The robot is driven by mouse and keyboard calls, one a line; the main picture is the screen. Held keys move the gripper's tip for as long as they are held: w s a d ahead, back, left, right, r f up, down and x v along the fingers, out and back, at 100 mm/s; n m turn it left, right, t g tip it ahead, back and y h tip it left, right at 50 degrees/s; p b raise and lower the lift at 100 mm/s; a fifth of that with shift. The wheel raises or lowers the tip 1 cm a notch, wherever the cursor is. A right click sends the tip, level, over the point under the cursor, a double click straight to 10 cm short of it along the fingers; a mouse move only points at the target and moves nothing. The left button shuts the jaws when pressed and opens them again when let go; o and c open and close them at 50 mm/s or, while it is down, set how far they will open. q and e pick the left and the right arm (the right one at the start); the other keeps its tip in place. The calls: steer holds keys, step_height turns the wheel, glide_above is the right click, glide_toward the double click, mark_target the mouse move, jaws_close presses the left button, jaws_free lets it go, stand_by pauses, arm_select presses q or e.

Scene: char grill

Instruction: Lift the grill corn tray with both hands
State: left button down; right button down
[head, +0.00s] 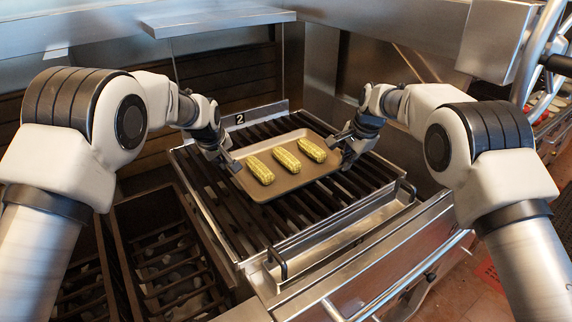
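The grill corn tray (283,188) is a shallow brown rectangular tray in the middle of the head view, over the dark grill grate. Three yellow corn cobs lie in it side by side: a left one (260,169), a middle one (286,160) and a right one (312,150). My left gripper (231,163) is at the tray's left rim; its fingers are small and partly hidden, so I cannot tell whether they are closed on it. My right gripper (343,147) is at the right rim, with its fingers visibly spread. The tray looks level; I cannot tell whether it touches the grate.
The grate (225,208) has bare bars around the tray. A metal trough with handles (345,232) runs along its front. Open dark wells (165,255) lie at the left. A steel shelf (215,19) hangs above the back, and a steel wall stands behind.

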arm_select(q)
steer(key=shift+r, duration=0.2)
arm_select(e)
steer(key=shift+r, duration=0.15)
